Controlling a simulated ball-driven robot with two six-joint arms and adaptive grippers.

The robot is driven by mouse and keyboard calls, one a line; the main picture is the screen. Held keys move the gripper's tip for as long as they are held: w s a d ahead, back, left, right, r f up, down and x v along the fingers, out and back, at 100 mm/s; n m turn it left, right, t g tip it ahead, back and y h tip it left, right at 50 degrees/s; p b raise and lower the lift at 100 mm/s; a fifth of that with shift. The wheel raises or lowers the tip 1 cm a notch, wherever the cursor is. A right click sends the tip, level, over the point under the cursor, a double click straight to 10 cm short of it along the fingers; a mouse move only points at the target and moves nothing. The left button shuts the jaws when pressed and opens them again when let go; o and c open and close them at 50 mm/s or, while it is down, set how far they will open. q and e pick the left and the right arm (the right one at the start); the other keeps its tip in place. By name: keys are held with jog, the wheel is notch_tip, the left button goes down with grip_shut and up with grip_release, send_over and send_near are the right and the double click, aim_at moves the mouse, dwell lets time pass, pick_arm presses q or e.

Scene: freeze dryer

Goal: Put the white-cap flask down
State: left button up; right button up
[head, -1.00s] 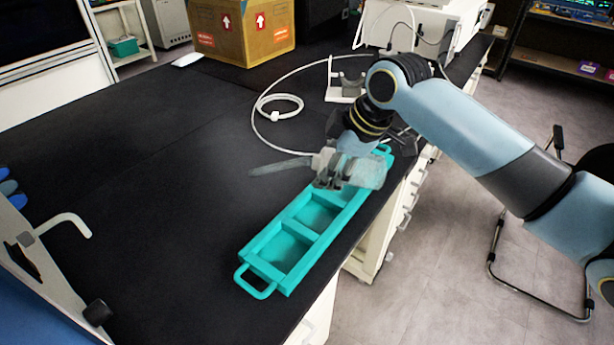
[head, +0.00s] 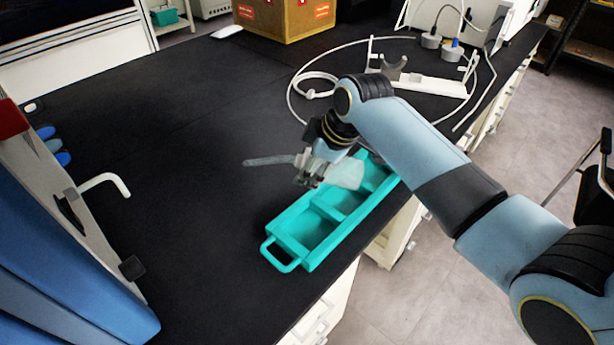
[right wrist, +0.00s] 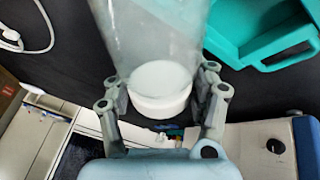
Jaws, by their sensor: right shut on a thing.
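My right gripper (head: 312,170) is shut on the white-cap flask (head: 346,174). The flask is clear and lies sideways in the head view, its body pointing right over the teal tray (head: 283,232). A thin greyish rod-like part (head: 268,160) sticks out to the left of the gripper. In the right wrist view, the flask's white cap (right wrist: 160,90) sits between the two fingers of the right gripper (right wrist: 161,98), with the clear body extending toward the top. Part of the tray is hidden behind the flask. I cannot tell the gap between flask and tray. My left gripper is not in view.
The black bench top (head: 160,150) is clear left of the tray. A white cable (head: 315,82) and a white stand (head: 400,75) are behind the arm. A cardboard box (head: 285,18) stands at the back. Blue and white equipment (head: 60,250) fills the lower left.

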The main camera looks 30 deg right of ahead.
jog(key=shift+w+a+f, duration=0.4)
jog(key=shift+a+f, duration=0.05)
jog(key=shift+a, duration=0.1)
jog(key=shift+f+p, duration=0.4)
jog(key=shift+f, duration=1.35)
jog(key=shift+f, duration=0.2)
jog(key=o, duration=1.5)
jog(key=shift+f+b, duration=0.1)
jog(key=shift+b, duration=0.25)
jog(key=v, duration=1.1)
jog(key=shift+a, duration=0.25)
